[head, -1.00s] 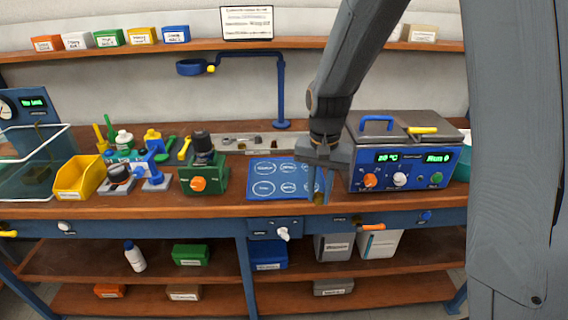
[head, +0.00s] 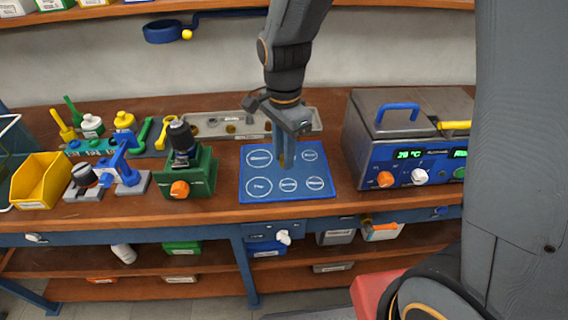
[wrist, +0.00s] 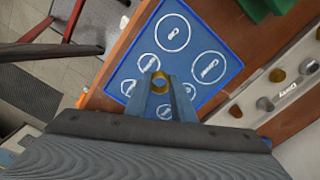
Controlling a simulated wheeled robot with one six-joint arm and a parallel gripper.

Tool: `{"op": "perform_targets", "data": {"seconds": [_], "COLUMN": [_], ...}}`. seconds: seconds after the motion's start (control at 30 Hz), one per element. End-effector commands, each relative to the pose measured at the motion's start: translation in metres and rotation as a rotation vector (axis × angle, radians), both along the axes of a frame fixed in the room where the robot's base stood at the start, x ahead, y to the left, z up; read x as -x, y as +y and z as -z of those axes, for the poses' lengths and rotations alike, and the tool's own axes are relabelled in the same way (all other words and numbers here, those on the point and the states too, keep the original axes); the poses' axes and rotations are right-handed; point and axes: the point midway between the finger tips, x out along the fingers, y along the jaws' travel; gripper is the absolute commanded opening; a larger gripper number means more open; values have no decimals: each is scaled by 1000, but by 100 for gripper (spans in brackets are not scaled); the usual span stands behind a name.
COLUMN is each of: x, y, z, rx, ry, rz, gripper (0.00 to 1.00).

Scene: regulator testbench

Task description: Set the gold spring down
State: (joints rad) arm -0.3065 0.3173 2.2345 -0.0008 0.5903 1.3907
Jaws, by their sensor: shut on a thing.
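My gripper (head: 287,160) is above the blue mat (head: 262,190) with white circles on the bench. It is shut on the gold spring (wrist: 160,79), which shows as a gold ring between the fingertips in the wrist view. In the head view the spring is a small gold patch mostly hidden by the fingers. I cannot tell whether the spring touches the mat.
A metal tray (head: 222,128) with small parts lies behind the mat. A green fixture (head: 200,178) stands to the left and a blue-fronted bath unit (head: 400,165) to the right. The bench's wooden front edge (head: 215,215) is close in front of the mat.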

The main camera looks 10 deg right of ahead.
Motion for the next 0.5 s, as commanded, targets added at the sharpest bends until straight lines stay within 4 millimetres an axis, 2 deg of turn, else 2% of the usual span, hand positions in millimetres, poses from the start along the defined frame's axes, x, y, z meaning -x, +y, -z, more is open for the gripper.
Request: {"op": "perform_targets", "data": {"seconds": [0.5], "x": [0], "y": [0], "z": [48], "rx": [0], "ry": [1], "rz": [-1], "gripper": [1]}}
